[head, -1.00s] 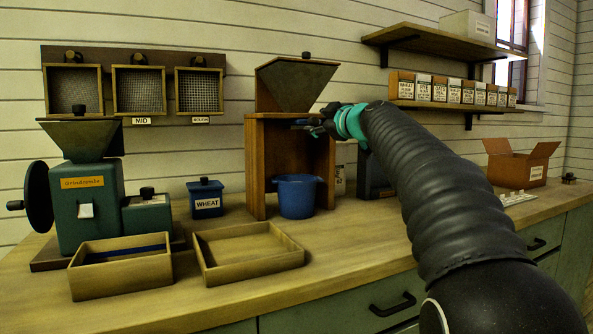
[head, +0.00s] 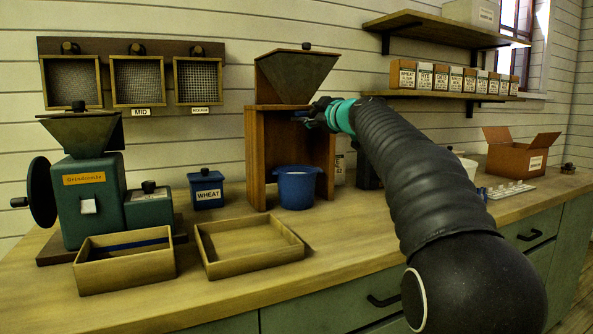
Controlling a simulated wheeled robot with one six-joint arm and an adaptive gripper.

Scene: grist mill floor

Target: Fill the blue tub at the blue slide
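The blue tub (head: 297,190) stands upright on the counter in the wooden stand (head: 257,165), under the dark hopper (head: 296,78). Pale material shows inside the tub, close to its rim. My gripper (head: 314,113) is at the front right of the stand, below the hopper and above the tub. Only a sliver of the blue slide (head: 299,119) shows beside my fingers. My fingers are small and dark here, so I cannot tell whether they are closed on the slide or whether they touch it.
Two shallow wooden trays stand in front, one nearer (head: 125,262) and one to its right (head: 250,247). A green grinder (head: 88,200) and a blue WHEAT canister (head: 206,190) stand left. A cardboard box (head: 515,158) stands right. My arm crosses the counter's right half.

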